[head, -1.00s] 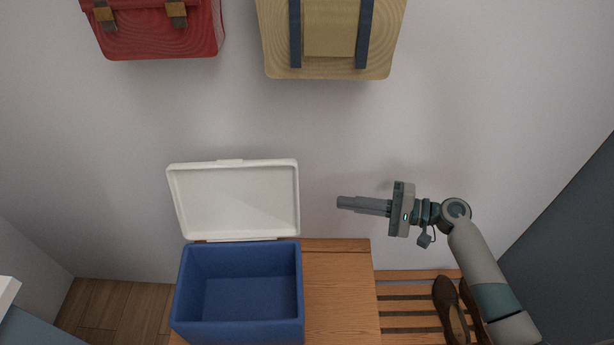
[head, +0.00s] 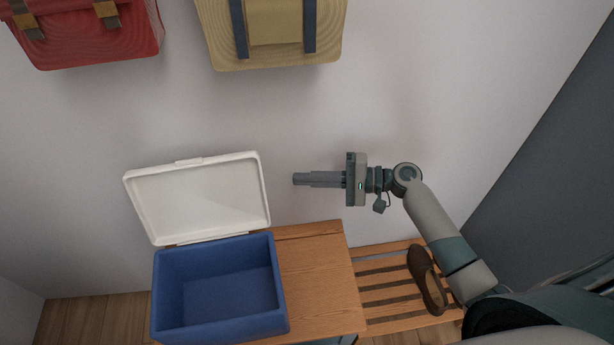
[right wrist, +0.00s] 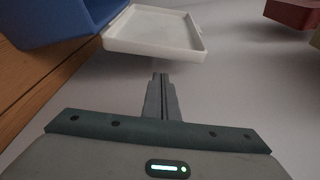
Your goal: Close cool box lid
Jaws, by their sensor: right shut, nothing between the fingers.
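The blue cool box (head: 165,295) stands open on a wooden bench, and its inside looks empty. Its white lid (head: 200,200) is hinged at the back edge and stands raised, leaning back towards the wall. My right gripper (head: 297,179) is shut and empty, to the right of the lid and apart from it, pointing left. In the right wrist view the shut fingers (right wrist: 160,78) point towards the white lid (right wrist: 150,32), with the blue box (right wrist: 60,18) at the upper left. My left gripper is not in view.
The wooden bench top (head: 318,285) is bare right of the box. A slatted rack (head: 385,290) with brown shoes (head: 427,280) adjoins it. A red bag (head: 90,35) and a tan bag (head: 275,35) hang on the wall above. A dark grey panel (head: 550,170) stands at the right.

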